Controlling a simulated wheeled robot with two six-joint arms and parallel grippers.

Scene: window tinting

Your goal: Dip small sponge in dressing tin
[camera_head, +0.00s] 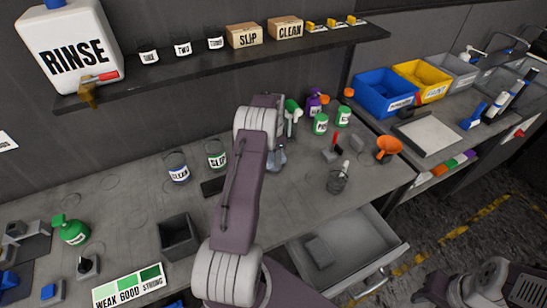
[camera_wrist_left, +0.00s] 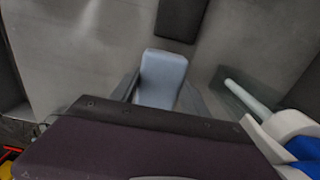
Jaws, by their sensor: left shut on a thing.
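My left gripper (camera_head: 277,158) is over the middle of the bench, partly hidden behind my own arm in the head view. In the left wrist view its fingers are shut on a small pale blue-grey block (camera_wrist_left: 162,78), which may be the small sponge. The bench top shows beneath the block; I cannot tell how high it is held. No tin is clearly marked as dressing. A flat dark rectangular piece (camera_head: 213,187) lies left of the arm and shows ahead of the block in the wrist view (camera_wrist_left: 182,18). My right gripper (camera_head: 430,290) is low at the right, its jaws unclear.
Two labelled pots (camera_head: 178,168) stand left of the arm. Green and purple bottles (camera_head: 314,105), an orange funnel (camera_head: 388,148) and a glass jar (camera_head: 338,182) stand right of it. A drawer (camera_head: 352,250) is open in front. An open dark box (camera_head: 179,238) sits at the left.

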